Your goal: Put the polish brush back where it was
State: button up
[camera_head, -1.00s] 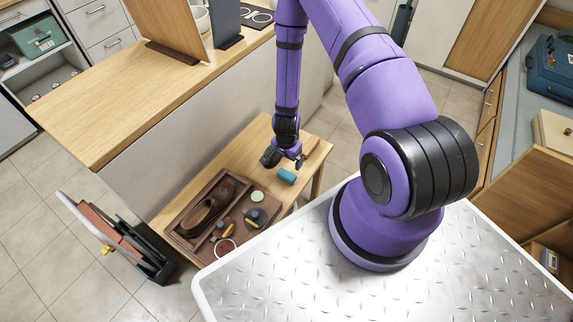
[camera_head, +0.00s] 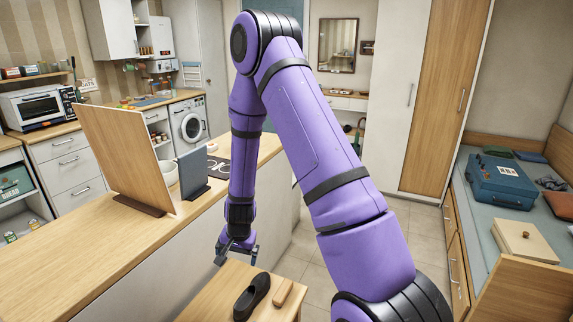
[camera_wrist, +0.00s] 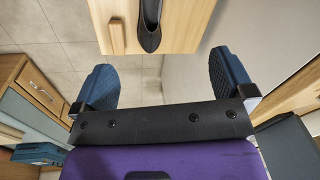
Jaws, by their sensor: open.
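My gripper (camera_head: 237,255) hangs beside the small wooden table (camera_head: 215,300) in the head view, near its far end. In the wrist view my gripper (camera_wrist: 164,82) is open, with its blue fingers wide apart and nothing between them. A dark shoe (camera_head: 250,298) lies on the table. Beside it lies a long light-brown wooden piece (camera_head: 284,292), perhaps the polish brush; I cannot tell surely. The wrist view shows the shoe (camera_wrist: 149,28) and a brown piece (camera_wrist: 117,36) beyond the fingers. The near part of the table is out of view.
A long counter (camera_head: 80,265) runs left of the table, bearing an upright wooden board (camera_head: 125,150) and a dark upright panel (camera_head: 193,170). A bench with a blue case (camera_head: 500,180) stands at right. Tiled floor (camera_head: 318,255) lies clear beyond the table.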

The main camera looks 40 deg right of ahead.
jog(key=s+a+r+n+t, duration=0.1)
jog(key=s+r+n, duration=0.1)
jog(key=r, duration=0.7)
jog(key=s+a+r+n, duration=0.2)
jog(key=s+r, duration=0.1)
jog(key=r, duration=0.7)
jog(key=s+a+r+n+t, duration=0.1)
jog(key=s+r+n, duration=0.1)
jog(key=r, duration=0.7)
jog(key=s+r+n, duration=0.2)
jog(key=s+r, duration=0.4)
jog(key=s, duration=0.4)
jog(key=s+r+n+t, duration=0.1)
jog(key=s+r+n, duration=0.1)
jog(key=s+r, duration=0.5)
jog(key=s, duration=0.2)
jog(key=shift+s+a+r+t+h, duration=0.15)
jog(key=shift+s+t+h, duration=0.15)
jog(key=shift+s, duration=0.1)
